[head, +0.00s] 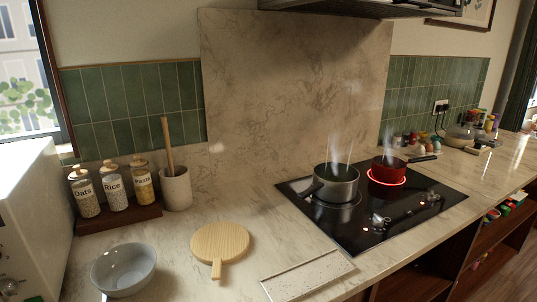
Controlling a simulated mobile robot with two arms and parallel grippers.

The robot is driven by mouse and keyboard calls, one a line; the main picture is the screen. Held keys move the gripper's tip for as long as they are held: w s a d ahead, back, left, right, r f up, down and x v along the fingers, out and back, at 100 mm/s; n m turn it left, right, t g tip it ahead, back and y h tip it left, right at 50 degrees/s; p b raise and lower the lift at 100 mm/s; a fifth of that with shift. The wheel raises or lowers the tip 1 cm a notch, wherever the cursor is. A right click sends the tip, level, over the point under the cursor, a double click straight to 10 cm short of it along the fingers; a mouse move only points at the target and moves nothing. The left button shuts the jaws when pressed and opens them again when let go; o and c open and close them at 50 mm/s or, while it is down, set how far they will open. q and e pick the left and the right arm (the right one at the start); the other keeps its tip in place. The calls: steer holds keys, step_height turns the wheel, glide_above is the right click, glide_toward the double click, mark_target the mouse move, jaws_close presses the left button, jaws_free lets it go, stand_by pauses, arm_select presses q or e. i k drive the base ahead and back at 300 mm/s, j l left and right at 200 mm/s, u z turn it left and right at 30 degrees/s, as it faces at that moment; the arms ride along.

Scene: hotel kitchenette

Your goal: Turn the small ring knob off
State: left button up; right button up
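The black glass cooktop (420,190) is set in the counter at the right. Its knobs (432,196) sit along the front right part, with small lights beside them; which one belongs to the small ring I cannot tell. A red pan (389,163) stands on a ring (400,182) that glows red around its base. A grey pot (336,185) stands on the ring to the left, with no red glow visible around it. Steam rises over both. Neither of my grippers is in view.
A wooden board (220,243), a grey bowl (124,270) and a speckled tray (307,277) lie left of the cooktop. Labelled jars (114,190) and a utensil crock (176,188) stand behind. The range hood (350,8) hangs above. Open shelves (490,245) are below the counter.

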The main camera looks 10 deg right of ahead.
mark_target(431, 196)
steer(key=z, duration=1.45)
